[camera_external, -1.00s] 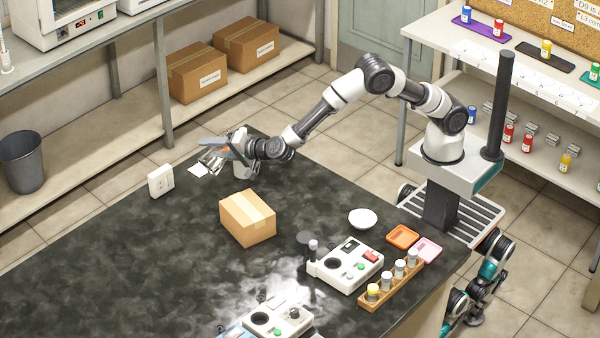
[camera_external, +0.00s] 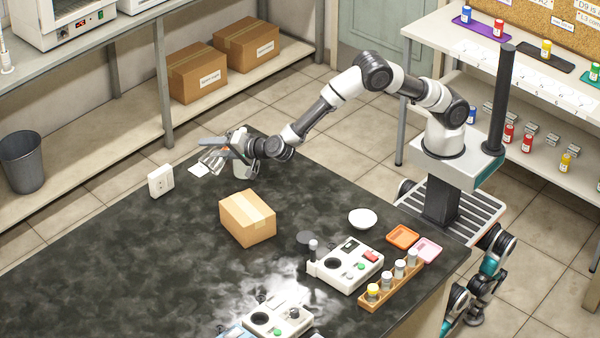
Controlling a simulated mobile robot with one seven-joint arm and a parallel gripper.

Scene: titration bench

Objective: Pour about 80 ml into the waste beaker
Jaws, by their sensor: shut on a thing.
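My gripper (camera_external: 222,147) is at the far left end of the dark bench, at the end of my stretched-out arm. It is shut on a clear glass vessel (camera_external: 211,159), which looks tilted. The glass is small and see-through here, so its liquid level cannot be read. A white card (camera_external: 199,170) lies on the bench just below and left of the glass. I cannot make out a separate waste beaker; glass outlines near the gripper overlap.
A white socket box (camera_external: 161,181) stands left of the card. A cardboard box (camera_external: 247,218) sits mid-bench. A white bowl (camera_external: 362,219), an orange tray (camera_external: 402,237), a stirrer-like device (camera_external: 345,268) and a wooden vial rack (camera_external: 391,286) are at the right. The left bench surface is clear.

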